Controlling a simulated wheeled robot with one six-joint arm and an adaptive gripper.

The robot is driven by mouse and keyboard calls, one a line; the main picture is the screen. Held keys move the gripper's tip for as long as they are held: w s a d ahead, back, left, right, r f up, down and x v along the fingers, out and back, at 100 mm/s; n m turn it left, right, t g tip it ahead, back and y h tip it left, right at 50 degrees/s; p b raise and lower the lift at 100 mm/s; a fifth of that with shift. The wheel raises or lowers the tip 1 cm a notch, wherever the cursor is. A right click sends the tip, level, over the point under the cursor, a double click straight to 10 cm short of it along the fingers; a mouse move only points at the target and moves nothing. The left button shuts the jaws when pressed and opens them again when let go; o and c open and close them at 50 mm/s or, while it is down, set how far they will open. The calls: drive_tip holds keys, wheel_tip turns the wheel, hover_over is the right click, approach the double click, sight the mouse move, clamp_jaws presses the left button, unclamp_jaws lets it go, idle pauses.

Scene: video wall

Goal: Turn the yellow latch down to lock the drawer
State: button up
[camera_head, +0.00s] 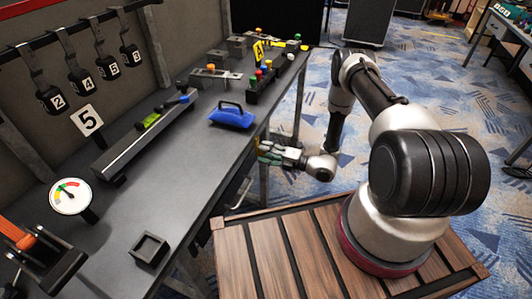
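My gripper (270,152) is low beside the table's right edge, at the end of my arm, which reaches away from the wooden platform. Its fingers are small and partly against the dark table side, so I cannot tell whether they are open or shut. Below the table edge a dark drawer front or frame (236,192) with metal parts shows in part. I cannot make out a yellow latch; the area around my gripper is small and partly hidden.
A yellow "A" sign (258,50) stands at the far end. Carpet beyond my gripper is open.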

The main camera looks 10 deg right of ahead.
drive_tip(key=v, duration=1.2)
idle(0.3)
